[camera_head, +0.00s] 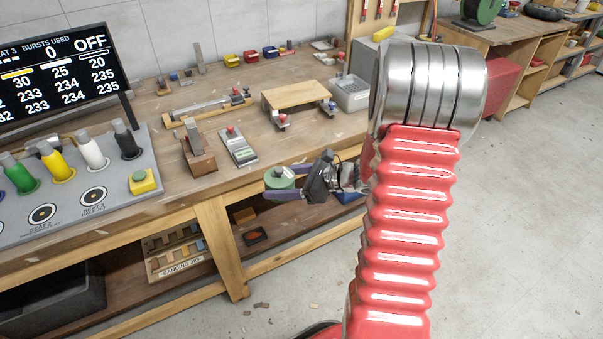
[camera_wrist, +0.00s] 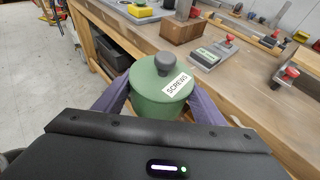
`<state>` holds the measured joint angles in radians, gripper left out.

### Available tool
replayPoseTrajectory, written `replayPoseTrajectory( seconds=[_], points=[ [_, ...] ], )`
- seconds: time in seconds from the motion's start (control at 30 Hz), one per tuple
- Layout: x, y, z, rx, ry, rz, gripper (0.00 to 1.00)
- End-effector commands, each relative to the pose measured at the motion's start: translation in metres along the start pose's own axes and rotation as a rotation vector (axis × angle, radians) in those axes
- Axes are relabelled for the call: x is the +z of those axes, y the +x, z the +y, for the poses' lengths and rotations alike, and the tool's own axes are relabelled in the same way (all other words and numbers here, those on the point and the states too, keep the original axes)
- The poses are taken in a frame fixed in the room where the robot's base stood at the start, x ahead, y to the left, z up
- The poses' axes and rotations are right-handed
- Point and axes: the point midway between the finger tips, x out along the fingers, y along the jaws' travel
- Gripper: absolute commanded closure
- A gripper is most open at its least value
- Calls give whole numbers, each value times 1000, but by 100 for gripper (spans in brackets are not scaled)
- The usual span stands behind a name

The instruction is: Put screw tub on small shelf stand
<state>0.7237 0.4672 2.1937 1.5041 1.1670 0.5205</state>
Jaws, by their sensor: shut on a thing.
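The screw tub (camera_wrist: 150,103) is green and round, with a dark grey knob on its lid and a white SCREWS label. My gripper (camera_head: 271,184) has its purple fingers shut on either side of it. In the head view the tub (camera_head: 283,180) hangs upright, or nearly so, in front of the workbench's front edge, with part of it hidden by the gripper. What looks like the small shelf stand, a low raised wooden board (camera_head: 294,95), sits on the bench farther back. Its top is bare.
A control panel (camera_head: 70,195) is at left. My red arm hides the right middle.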

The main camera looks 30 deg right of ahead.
Motion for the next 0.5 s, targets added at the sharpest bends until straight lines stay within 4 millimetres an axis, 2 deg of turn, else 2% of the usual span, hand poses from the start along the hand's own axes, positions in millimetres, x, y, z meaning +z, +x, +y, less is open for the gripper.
replayPoseTrajectory(
  seconds=[0.03, 0.1, 0.3, 0.4, 0.5],
  points=[
    [-4, 19, 9, 32, -7, 0, 75],
    [-9, 41, 21, 66, -21, 1, 75],
    [-23, 98, 61, 164, -62, 3, 75],
    [-29, 116, 78, 198, -78, 4, 75],
    [-32, 126, 88, 218, -88, 4, 75]
  ],
)
